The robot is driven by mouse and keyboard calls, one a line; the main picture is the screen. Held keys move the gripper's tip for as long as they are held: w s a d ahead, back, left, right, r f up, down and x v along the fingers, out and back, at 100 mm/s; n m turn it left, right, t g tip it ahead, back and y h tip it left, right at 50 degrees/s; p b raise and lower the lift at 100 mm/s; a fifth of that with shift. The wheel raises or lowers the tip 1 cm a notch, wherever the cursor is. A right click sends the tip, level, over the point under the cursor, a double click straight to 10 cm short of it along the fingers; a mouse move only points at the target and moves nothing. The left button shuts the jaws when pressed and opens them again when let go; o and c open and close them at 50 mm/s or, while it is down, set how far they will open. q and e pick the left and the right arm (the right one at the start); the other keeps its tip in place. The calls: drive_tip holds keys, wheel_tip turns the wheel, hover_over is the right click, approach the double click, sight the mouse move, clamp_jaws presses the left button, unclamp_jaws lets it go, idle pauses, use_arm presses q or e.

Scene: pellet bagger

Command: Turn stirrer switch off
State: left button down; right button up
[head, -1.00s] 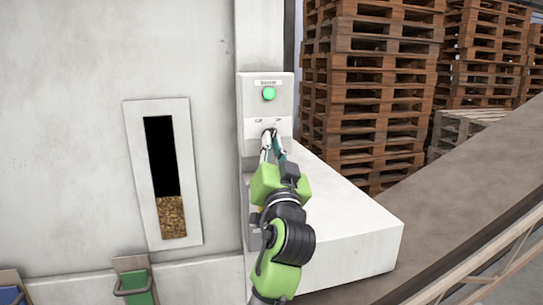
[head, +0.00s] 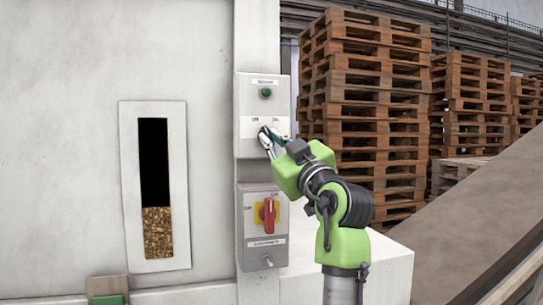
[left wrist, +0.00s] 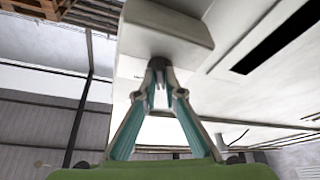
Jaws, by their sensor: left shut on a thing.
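The upper grey switch box (head: 250,98) hangs on the machine's edge, with a small label, a dark green lamp (head: 265,92) and Off and On marks on its front. My left gripper (head: 265,133) reaches it from the lower right, and its fingers are shut on the stirrer switch knob just below the marks. The fingers hide most of the knob in the head view, so its exact angle is hard to tell. In the left wrist view the fingertips (left wrist: 158,72) close on the dark knob (left wrist: 157,62) under the pale box (left wrist: 175,22). My right gripper is not in view.
A second box below carries a red rotary handle (head: 268,214) on a yellow plate. A sight window (head: 156,185) left of the boxes shows pellets in its lower part. Pallet stacks (head: 365,105) stand behind, and a brown sloping conveyor (head: 480,215) lies at the right.

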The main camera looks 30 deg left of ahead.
sight(266, 91)
use_arm(q)
drive_tip(key=shift+n+g+b, duration=0.3)
drive_tip(key=shift+n+g, duration=0.1)
drive_tip(key=shift+n, duration=0.3)
drive_tip(key=shift+r, duration=0.1)
drive_tip(key=c, duration=2.1)
unclamp_jaws()
drive_tip(key=shift+w, duration=0.1)
drive_tip(key=shift+c, duration=0.2)
wheel_tip(266, 91, up, 10)
drive_tip(key=shift+f, duration=0.1)
